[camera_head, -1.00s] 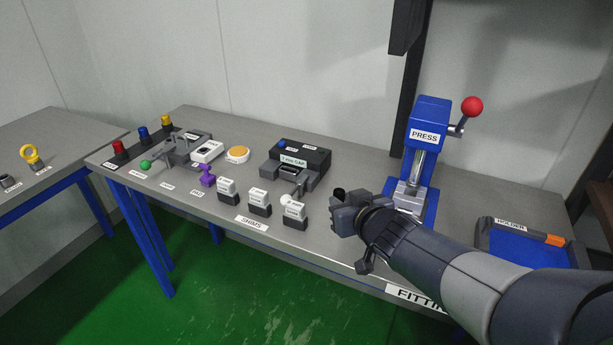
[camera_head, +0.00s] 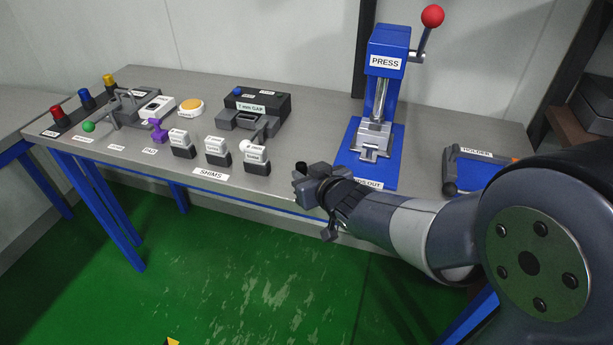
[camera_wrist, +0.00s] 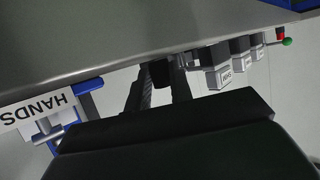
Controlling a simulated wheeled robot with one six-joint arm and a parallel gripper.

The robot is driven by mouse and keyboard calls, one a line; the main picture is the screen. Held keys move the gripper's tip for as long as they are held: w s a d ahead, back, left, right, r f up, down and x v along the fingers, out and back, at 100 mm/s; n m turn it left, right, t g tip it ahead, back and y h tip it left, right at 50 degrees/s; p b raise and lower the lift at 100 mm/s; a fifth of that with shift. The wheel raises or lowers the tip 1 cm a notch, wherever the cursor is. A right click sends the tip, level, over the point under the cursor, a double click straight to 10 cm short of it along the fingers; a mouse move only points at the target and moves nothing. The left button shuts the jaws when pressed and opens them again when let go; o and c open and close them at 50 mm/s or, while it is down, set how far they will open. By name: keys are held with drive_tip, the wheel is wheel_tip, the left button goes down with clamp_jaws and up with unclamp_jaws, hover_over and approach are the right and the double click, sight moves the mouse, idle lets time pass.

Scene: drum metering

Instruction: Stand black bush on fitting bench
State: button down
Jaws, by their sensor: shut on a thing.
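My gripper (camera_head: 308,185) is shut on the black bush (camera_head: 300,167), whose dark top shows above the jaws in the head view. In the wrist view the bush (camera_wrist: 160,72) is a dark piece between the two fingers, partly hidden by them. The gripper is at the front edge of the fitting bench (camera_head: 285,170), left of the blue press base. I cannot tell whether the bush touches the bench top.
The blue press (camera_head: 388,65) with a red-knobbed lever stands behind and right of my gripper. Several shim blocks (camera_head: 217,150) and a dark gap gauge (camera_head: 255,108) are to the left. A holder tray (camera_head: 480,170) lies at the right. A bare strip separates the shims and press.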

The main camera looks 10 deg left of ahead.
drive_tip(key=shift+f, duration=0.2)
drive_tip(key=c, duration=1.3)
unclamp_jaws()
drive_tip(key=shift+o, duration=0.2)
drive_tip(key=shift+r, duration=0.2)
drive_tip(key=shift+r, duration=0.15)
drive_tip(key=p+v, duration=0.4)
drive_tip(key=v, duration=0.8)
drive_tip(key=shift+a, duration=0.1)
